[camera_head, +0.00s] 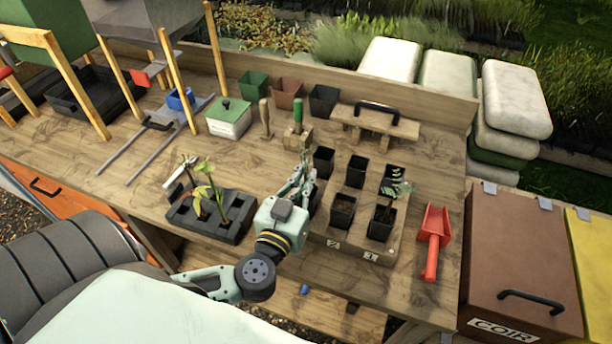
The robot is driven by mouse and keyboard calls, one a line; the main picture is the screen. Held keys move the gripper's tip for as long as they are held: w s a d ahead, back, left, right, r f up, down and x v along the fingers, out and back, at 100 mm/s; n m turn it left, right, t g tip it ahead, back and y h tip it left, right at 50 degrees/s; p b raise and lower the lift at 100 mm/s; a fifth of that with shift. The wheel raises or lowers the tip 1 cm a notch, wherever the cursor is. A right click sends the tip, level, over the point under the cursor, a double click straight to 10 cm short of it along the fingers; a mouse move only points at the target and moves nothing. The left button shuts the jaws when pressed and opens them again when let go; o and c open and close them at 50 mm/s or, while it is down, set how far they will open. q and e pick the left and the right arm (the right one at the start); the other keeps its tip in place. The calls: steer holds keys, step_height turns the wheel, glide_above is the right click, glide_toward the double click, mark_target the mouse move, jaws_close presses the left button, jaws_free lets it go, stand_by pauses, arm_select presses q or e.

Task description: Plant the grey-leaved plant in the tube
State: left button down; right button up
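A small plant with grey-green leaves (402,189) stands in the front right black tube (381,223) of a wooden tube holder (372,257). More small leaves show at the black tube behind it (390,184). Other black tubes (342,211) in the holder show no plant. My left gripper (303,174) is over the left side of the holder, beside the tubes. Its fingers point away from me and partly hide a tube there. I cannot tell whether they are apart or hold anything. My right gripper is not in view.
A dark tray (235,235) with green and reddish seedlings (203,195) lies left of the holder. A red scoop (434,240) lies to the right. Pots (287,93), a lidded box (229,117) and a handled wooden float (375,122) stand behind. Bare bench lies left of centre.

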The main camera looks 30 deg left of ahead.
arm_select(q)
steer(key=shift+f, duration=0.25)
steer(key=c, duration=1.9)
jaws_free()
steer(key=shift+o, duration=0.2)
steer(key=c, duration=0.5)
steer(key=shift+o, duration=0.2)
step_height(320, 180, up, 7)
steer(key=p, duration=1)
steer(key=shift+r, duration=0.1)
steer(key=shift+r+p, duration=0.5)
steer(key=shift+r, duration=0.45)
